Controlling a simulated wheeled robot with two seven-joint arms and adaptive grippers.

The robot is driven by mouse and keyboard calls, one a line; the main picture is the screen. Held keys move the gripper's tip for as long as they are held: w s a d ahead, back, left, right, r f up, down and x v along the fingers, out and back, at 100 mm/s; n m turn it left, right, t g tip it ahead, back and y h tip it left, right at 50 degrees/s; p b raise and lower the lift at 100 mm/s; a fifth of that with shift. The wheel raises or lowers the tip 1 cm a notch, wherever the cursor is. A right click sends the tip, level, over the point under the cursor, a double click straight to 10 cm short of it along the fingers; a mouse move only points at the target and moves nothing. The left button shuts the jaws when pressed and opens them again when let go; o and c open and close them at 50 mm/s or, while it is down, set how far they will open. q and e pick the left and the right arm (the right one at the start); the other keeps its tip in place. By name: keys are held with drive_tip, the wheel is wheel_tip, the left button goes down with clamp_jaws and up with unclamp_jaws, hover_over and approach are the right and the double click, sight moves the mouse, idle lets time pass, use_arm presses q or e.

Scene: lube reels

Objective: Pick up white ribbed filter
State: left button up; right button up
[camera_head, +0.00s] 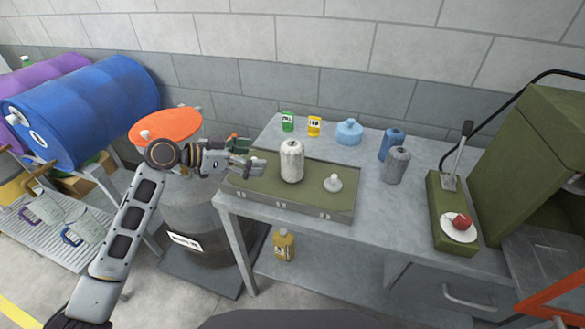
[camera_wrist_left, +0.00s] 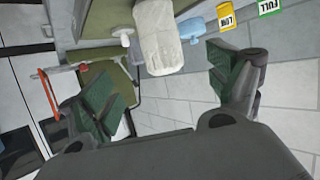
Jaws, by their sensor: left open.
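The white ribbed filter (camera_head: 291,162) stands upright on the flat green case (camera_head: 310,203) on the grey workbench. It has a dark spot on its top. My left gripper (camera_head: 248,155) is just left of the filter, apart from it, with its fingers open and empty. In the left wrist view, the filter (camera_wrist_left: 158,38) shows at the top, beyond the gap between the green-padded fingers (camera_wrist_left: 168,90). My right gripper is not in view.
A small white knobbed piece (camera_head: 332,184) sits on the case right of the filter. Behind are green (camera_head: 288,121) and yellow (camera_head: 314,126) cards and a light-blue container (camera_head: 349,132). Blue (camera_head: 392,144) and grey (camera_head: 397,164) canisters stand to the right.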

sight(282, 158)
use_arm(q)
drive_tip(key=shift+m, duration=0.3)
drive_tip(key=p+x, duration=0.1)
drive_tip(key=x, duration=0.6)
drive_tip(key=shift+w+d+f, duration=0.25)
drive_tip(key=shift+d+f, duration=0.05)
drive_tip(key=shift+d, duration=0.3)
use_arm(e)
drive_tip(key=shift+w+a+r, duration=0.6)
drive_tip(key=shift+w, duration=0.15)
use_arm(q)
drive_tip(key=shift+w, duration=0.1)
